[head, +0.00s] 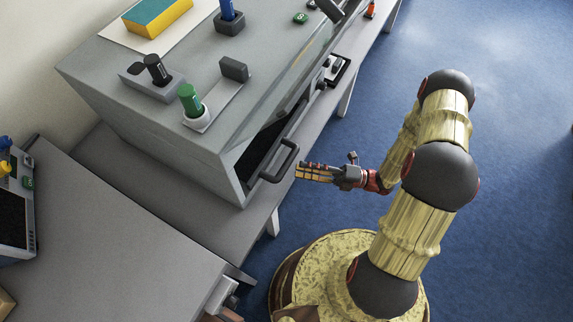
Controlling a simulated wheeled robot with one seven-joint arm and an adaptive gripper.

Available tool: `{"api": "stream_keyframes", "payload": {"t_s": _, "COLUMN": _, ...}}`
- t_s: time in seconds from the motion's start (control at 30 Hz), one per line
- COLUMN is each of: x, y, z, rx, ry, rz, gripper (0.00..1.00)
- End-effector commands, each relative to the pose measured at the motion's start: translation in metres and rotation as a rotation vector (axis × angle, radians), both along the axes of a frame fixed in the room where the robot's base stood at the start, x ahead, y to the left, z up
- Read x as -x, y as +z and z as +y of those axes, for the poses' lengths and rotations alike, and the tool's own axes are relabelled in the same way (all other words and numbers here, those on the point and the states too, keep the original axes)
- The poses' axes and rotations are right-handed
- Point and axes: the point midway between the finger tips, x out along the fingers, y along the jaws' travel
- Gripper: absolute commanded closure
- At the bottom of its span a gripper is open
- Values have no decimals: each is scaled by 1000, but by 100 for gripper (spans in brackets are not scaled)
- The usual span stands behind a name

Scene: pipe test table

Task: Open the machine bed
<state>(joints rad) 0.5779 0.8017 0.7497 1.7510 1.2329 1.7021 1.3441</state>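The machine is a large grey box (165,135) on a grey table in the head view. A black bar handle (284,163) sticks out from its front, low at the near corner. A dark opening or recess (262,142) shows in the front beside the handle. I cannot tell which part is the bed or how far it stands open. My gripper (298,171) is just right of the handle, with its fingers pointing at it. Contact between them is not clear. The fingers are seen side-on and small, so their opening cannot be made out.
On the machine top stand a green-capped tool (191,101) in a white holder, a black-handled tool (155,69), a blue one (228,12) and a yellow-and-teal block (157,15). A second grey table (110,245) stands at lower left. Blue floor (500,180) is clear at right.

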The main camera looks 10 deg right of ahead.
Motion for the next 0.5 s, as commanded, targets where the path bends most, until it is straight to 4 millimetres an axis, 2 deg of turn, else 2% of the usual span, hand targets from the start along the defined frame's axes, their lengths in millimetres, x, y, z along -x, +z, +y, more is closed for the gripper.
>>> {"api": "stream_keyframes", "payload": {"t_s": 0.3, "x": -11, "y": 7, "z": 45, "rx": 2, "ry": 4, "rz": -2, "gripper": 63}}
{"api": "stream_keyframes", "payload": {"t_s": 0.5, "x": -15, "y": 10, "z": 60, "rx": 3, "ry": 1, "rz": -3, "gripper": 63}}
